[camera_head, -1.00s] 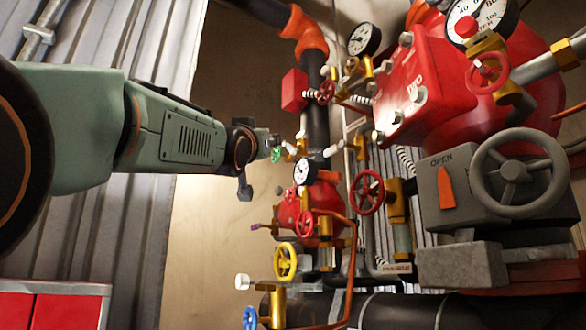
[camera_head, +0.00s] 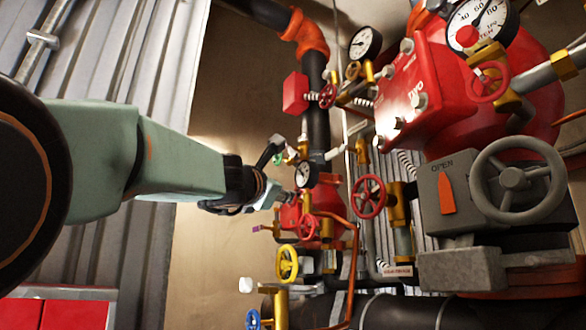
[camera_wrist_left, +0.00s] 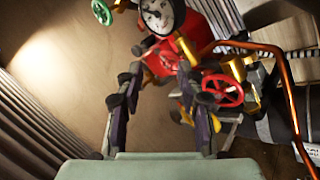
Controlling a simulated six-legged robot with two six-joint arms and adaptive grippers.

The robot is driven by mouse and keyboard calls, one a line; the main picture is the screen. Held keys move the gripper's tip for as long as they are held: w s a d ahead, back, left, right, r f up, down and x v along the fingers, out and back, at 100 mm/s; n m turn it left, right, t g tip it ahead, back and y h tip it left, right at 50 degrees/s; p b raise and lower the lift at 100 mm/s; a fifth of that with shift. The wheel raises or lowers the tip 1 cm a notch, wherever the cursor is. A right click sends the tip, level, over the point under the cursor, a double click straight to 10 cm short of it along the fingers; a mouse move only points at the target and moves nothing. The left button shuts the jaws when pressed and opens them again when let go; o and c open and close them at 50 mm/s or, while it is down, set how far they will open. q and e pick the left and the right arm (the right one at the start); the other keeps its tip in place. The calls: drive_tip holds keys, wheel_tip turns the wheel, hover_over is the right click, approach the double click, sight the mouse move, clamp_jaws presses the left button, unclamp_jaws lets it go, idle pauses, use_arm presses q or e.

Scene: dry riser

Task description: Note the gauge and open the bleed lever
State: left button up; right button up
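My left gripper (camera_head: 284,169) is open, its two dark fingers spread in front of the small red valve body (camera_head: 325,200). In the left wrist view the open gripper (camera_wrist_left: 160,72) has nothing between its fingers, and red parts show beyond. A small white-faced gauge (camera_head: 306,174) stands just right of the fingers; it also shows at the top of the left wrist view (camera_wrist_left: 159,14), its reading too small to tell. My right gripper is not in view.
A green handwheel (camera_wrist_left: 102,12) is near the left finger. Red (camera_head: 369,196), yellow (camera_head: 287,263) and blue (camera_head: 253,320) handwheels and a copper pipe (camera_wrist_left: 290,95) crowd the right and below. A grey OPEN-marked box (camera_head: 447,190) stands right. Bare wall lies left of the pipework.

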use_arm(q)
drive_tip(key=r+n+h, duration=0.1)
drive_tip(key=n, duration=0.4)
drive_tip(key=n+t+h, duration=0.1)
drive_tip(key=n+t, duration=0.2)
drive_tip(key=n, duration=0.9)
approach(292, 153)
drive_tip(key=p+x, duration=0.4)
drive_tip(key=x, duration=0.1)
drive_tip(key=shift+w+d+r, duration=0.1)
drive_tip(key=shift+w+r, duration=0.1)
drive_tip(key=shift+w, duration=0.05)
drive_tip(key=shift+p+x, duration=0.85)
drive_tip(key=shift+p, duration=0.3)
drive_tip(key=shift+w+d+r+p, duration=0.15)
drive_tip(key=shift+w+p, duration=0.15)
clamp_jaws()
